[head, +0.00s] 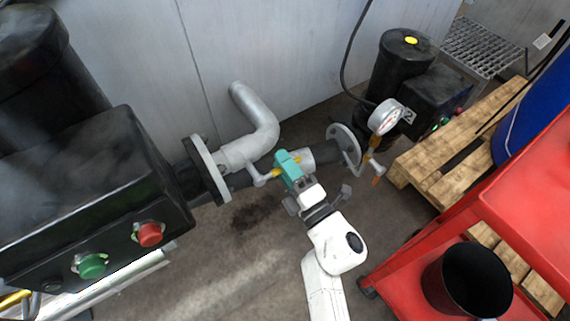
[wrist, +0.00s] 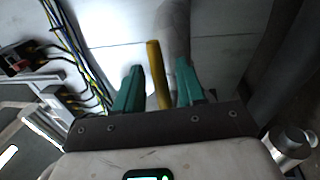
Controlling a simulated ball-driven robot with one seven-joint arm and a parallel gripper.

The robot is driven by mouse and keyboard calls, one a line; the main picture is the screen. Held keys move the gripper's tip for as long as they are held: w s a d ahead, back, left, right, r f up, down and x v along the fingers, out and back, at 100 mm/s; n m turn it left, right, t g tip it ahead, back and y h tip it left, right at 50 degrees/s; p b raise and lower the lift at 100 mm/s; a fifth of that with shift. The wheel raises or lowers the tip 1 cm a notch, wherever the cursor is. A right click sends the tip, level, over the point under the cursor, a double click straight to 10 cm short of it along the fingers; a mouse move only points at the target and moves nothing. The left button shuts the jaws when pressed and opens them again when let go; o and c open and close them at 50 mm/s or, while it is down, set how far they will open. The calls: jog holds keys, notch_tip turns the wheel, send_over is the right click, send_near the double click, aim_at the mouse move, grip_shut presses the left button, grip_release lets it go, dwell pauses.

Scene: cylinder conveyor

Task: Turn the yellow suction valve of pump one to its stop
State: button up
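A yellow valve handle (head: 276,173) shows in part at the grey pipework in the middle of the head view, with my gripper over much of it. In the wrist view the yellow handle (wrist: 157,75) stands as a bar between my two teal fingers. My gripper (head: 288,162) is at the handle, with its fingers on either side. In the wrist view my gripper (wrist: 159,70) is open, with a gap between the bar and each finger. The valve body is mostly hidden behind my gripper.
A large black pump unit with a red button (head: 149,235) and a green button (head: 92,266) fills the left. A smaller black pump (head: 400,62) stands at the back right, near a pressure gauge (head: 386,117). A red cart (head: 530,190) and wooden pallet (head: 460,135) are on the right.

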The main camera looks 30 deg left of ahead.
jog(key=shift+d, duration=0.1)
jog(key=p+v, duration=0.2)
jog(key=v, duration=0.8)
jog(key=shift+s+d+p, duration=0.15)
jog(key=shift+d+p, duration=0.1)
jog(key=shift+p, duration=0.1)
jog(key=shift+f, duration=0.1)
